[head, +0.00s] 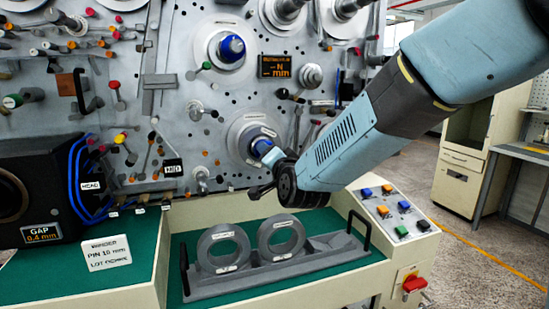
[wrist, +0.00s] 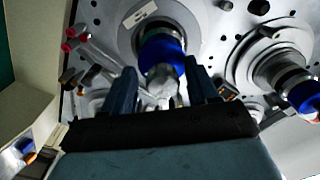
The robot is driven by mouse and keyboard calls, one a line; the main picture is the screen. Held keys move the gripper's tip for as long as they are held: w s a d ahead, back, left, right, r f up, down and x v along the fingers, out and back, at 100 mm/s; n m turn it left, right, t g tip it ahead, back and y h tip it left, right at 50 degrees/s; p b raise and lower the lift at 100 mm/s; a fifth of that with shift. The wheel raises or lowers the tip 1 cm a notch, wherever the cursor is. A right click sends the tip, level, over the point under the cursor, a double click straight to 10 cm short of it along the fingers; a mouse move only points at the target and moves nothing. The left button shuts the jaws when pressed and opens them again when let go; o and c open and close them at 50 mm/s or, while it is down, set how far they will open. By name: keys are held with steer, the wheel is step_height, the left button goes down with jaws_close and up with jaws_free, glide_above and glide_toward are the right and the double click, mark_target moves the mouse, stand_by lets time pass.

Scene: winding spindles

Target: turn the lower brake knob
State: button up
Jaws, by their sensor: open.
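The lower spindle (head: 262,145) has a blue collar on a pale round plate on the grey panel. In the wrist view its blue collar (wrist: 161,52) is at top centre. A silver-grey knob (wrist: 163,83), which I take for the lower brake knob, sits at its end. My gripper (wrist: 161,90) is open, with one dark finger on each side of this knob. I cannot tell whether either finger touches it. In the head view my gripper (head: 262,173) is at the lower spindle and hides the knob.
The upper spindle (head: 232,47) also shows at right in the wrist view (wrist: 303,93). Several pins and small levers crowd the panel. Below lie a grey rack (head: 215,287) with two rings, a green mat (head: 190,240) and a button console (head: 395,208).

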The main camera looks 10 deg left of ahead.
steer(key=v, duration=1.3)
steer(key=shift+s+d, duration=0.2)
steer(key=shift+d, duration=0.05)
steer(key=shift+d+f, duration=0.1)
steer(key=w+d+n+g+h, duration=0.2)
steer(key=d+h, duration=0.1)
steer(key=d, duration=0.6)
steer(key=s+d+f+g+h, duration=0.1)
steer(key=s+d+g+h, duration=0.1)
steer(key=s+d, duration=0.3)
steer(key=s+d+f+n+g+h, duration=0.1)
steer(key=s+d, duration=0.4)
steer(key=d, duration=0.6)
steer(key=s+d+f+g+h, duration=0.1)
steer(key=s+d+g+h, duration=0.2)
steer(key=s+d, duration=0.3)
steer(key=shift+d+g, duration=0.9)
steer(key=shift+d, duration=0.3)
steer(key=shift+s, duration=0.1)
